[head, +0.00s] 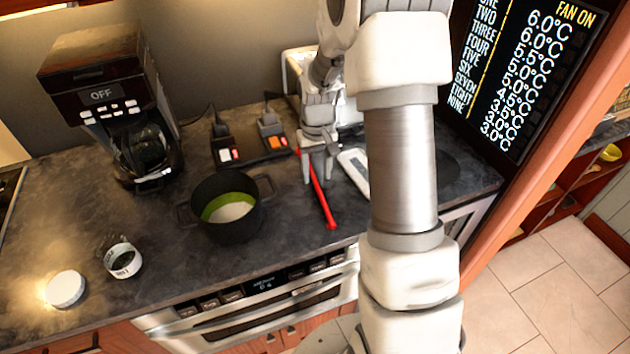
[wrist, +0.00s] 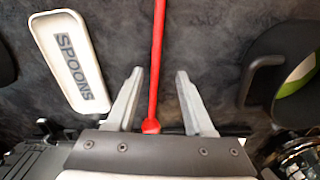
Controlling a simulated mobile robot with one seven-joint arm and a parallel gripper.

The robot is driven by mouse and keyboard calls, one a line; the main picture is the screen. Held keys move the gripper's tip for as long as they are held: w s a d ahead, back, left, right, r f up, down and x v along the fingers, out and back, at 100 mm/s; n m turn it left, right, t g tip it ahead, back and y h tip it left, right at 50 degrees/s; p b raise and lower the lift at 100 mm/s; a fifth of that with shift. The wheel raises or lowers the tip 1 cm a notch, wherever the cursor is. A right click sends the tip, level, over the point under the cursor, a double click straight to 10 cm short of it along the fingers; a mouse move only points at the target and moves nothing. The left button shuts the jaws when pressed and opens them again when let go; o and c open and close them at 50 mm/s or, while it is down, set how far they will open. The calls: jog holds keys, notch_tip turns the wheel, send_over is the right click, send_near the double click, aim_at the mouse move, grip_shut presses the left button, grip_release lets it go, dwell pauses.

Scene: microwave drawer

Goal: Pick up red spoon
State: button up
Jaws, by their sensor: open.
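The red spoon (head: 323,197) lies on the dark countertop in the head view, to the right of the black pot, its near end close to the counter's front edge. Part of it is hidden behind my gripper (head: 320,165). In the wrist view the red spoon (wrist: 156,60) runs from the top edge down between the two fingers of my gripper (wrist: 159,77), a little nearer the left finger. The fingers are open, one on each side of the spoon. I cannot tell the exact height of the fingertips above the counter.
The white SPOONS tray (wrist: 70,62) lies left of the spoon in the wrist view; it also shows in the head view (head: 352,160). The black pot (head: 240,228) with green and white inside stands left of the spoon. A coffee maker (head: 105,75) stands at the back left.

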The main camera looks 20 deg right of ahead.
aim_at(320, 191)
jog(key=shift+s+d+f+p, duration=0.1)
jog(key=shift+d+f+p, duration=0.05)
jog(key=shift+f, duration=1.25)
jog(key=shift+s+d+f+p, duration=0.1)
jog(key=shift+d+f+p, duration=0.05)
jog(key=shift+f, duration=1.2)
grip_shut()
